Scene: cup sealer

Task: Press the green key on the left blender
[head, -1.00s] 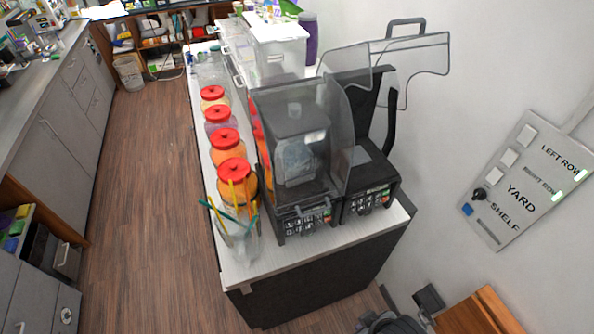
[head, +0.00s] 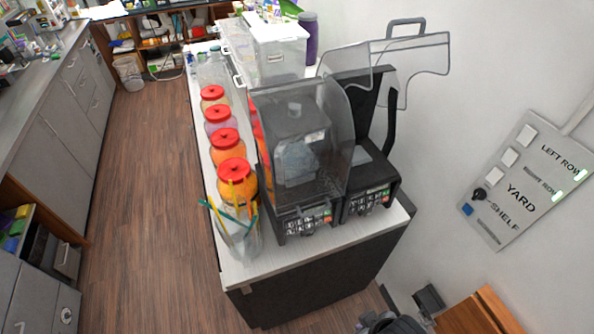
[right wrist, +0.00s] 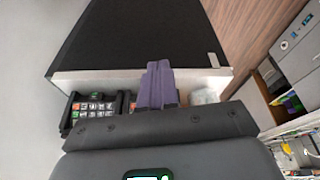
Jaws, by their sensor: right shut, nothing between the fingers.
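The left blender (head: 300,160) stands near the front end of the white counter, its clear hood down over the jug. Its key panel (head: 305,223) faces the front, with small red and green spots at its right side. The green key is too small to make out surely. In the right wrist view my right gripper (right wrist: 156,88) has its purple fingers together and empty. They point at the counter's front edge and hide most of the left blender's panel (right wrist: 132,105); contact cannot be told. My left gripper is out of view.
The right blender (head: 368,160) has its hood raised; its panel (right wrist: 93,108) shows left of my fingers. A glass with straws (head: 238,235) and several red-lidded jars (head: 231,172) line the counter's left side. A wall panel (head: 525,180) hangs at right.

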